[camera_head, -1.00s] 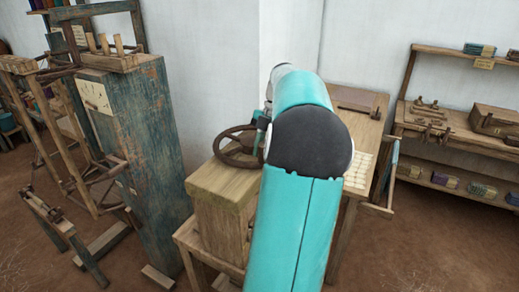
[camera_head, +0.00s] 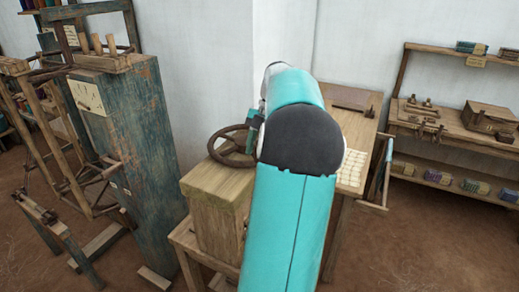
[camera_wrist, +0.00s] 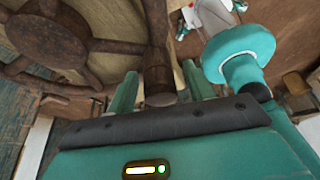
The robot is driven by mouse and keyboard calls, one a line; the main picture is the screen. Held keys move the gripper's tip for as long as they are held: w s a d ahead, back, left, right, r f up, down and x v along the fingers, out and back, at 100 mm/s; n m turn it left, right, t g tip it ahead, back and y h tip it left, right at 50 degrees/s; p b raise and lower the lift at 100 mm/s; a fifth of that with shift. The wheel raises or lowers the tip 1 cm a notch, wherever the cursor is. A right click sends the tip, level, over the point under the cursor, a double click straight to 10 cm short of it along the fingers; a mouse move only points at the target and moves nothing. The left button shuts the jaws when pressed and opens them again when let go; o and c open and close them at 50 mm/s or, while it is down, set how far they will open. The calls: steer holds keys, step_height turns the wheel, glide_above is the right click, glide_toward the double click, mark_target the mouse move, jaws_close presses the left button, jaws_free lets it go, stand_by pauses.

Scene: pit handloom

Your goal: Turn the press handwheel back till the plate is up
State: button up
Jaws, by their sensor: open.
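The press handwheel (camera_head: 212,147) is a dark brown spoked wheel above a wooden block (camera_head: 217,196). My gripper (camera_head: 254,128) is at the wheel's right side, partly hidden by my teal arm. In the wrist view, the handwheel (camera_wrist: 48,38) fills the upper left, with its hub, spokes and rim showing. My gripper (camera_wrist: 160,92) is open there, its two teal fingers either side of an upright dark piece at the wheel's rim. I cannot tell whether the fingers touch it. The press plate cannot be made out, so its height does not show.
A table behind my arm carries a brown board (camera_head: 352,97) and rows of small pale pieces (camera_head: 351,168). A tall worn blue-green wooden post (camera_head: 145,165) stands left of the press. Shelves (camera_head: 452,140) stand at the right wall. Bare floor lies at the lower right.

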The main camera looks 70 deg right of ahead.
steer(key=v, duration=0.7)
steer(key=shift+r, duration=0.2)
steer(key=shift+d, duration=0.1)
steer(key=w+a+m+h, duration=0.25)
steer(key=w+a, duration=0.55)
steer(key=a, duration=0.4)
steer(key=w+a+m+h, duration=0.1)
steer(key=w+a+m, duration=0.2)
steer(key=w+a, duration=0.65)
steer(key=s+a+f+m+t, duration=0.1)
steer(key=s+a+f+m, duration=0.1)
steer(key=a, duration=0.7)
steer(key=s+a+f+m+t, duration=0.2)
steer(key=s+a+f+m, duration=0.1)
steer(key=a, duration=0.7)
steer(key=s+a+f+m+t, duration=0.1)
steer(key=s+a+f+m, duration=0.2)
steer(key=a, duration=0.6)
steer(key=shift+s+a+f+m+h, duration=0.3)
steer(key=shift+s+m, duration=0.35)
steer(key=shift+s, duration=0.5)
steer(key=shift+r, duration=0.1)
steer(key=c, duration=0.3)
steer(key=shift+c, duration=0.2)
